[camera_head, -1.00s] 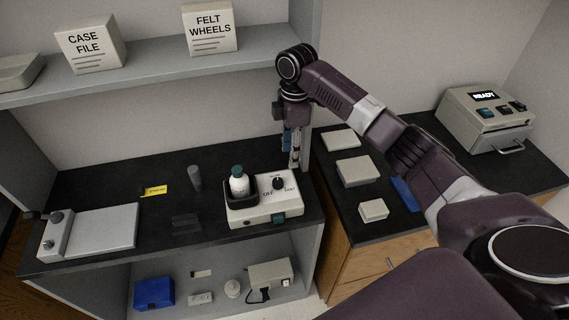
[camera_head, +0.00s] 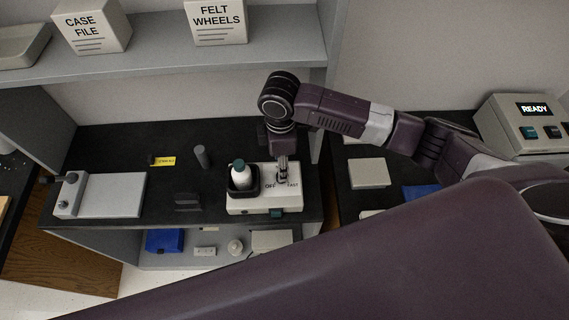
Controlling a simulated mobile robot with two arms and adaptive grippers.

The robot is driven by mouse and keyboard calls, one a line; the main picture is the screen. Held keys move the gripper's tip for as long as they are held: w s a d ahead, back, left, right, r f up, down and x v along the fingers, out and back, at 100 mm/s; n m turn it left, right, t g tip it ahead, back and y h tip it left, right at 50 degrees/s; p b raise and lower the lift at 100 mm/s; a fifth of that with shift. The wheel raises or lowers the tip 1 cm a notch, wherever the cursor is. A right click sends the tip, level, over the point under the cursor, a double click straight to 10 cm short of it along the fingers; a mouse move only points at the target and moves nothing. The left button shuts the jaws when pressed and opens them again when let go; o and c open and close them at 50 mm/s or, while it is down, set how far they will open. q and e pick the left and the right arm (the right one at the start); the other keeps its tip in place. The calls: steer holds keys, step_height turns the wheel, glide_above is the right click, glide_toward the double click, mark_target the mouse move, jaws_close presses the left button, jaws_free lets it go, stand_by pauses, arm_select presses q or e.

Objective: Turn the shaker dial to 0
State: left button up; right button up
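The shaker (camera_head: 249,207) is a cream box on the black bench, with OFF and FAST printed on its top panel. A white bottle with a dark green cap (camera_head: 239,174) stands in its black holder at the left. My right gripper (camera_head: 283,179) points down over the panel, between the OFF and FAST labels. Its fingertips are at the dial and hide most of it, so the dial's setting cannot be read. The fingers look close together, but whether they grip the dial is too small to tell. My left gripper is not in view.
A grey flat device (camera_head: 112,194) lies at the bench's left, with a grey cylinder (camera_head: 202,156) and a yellow label (camera_head: 164,161) nearby. A shelf (camera_head: 150,66) with boxes hangs above. A machine reading READY (camera_head: 520,125) stands at the right.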

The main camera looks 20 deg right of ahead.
step_height(320, 180, down, 4)
steer(key=shift+s+a+p, duration=0.1)
steer(key=shift+a+p, duration=0.05)
steer(key=shift+p, duration=0.3)
steer(key=shift+d+f, duration=0.2)
steer(key=shift+f, duration=0.55)
steer(key=c, duration=0.5)
jaws_close()
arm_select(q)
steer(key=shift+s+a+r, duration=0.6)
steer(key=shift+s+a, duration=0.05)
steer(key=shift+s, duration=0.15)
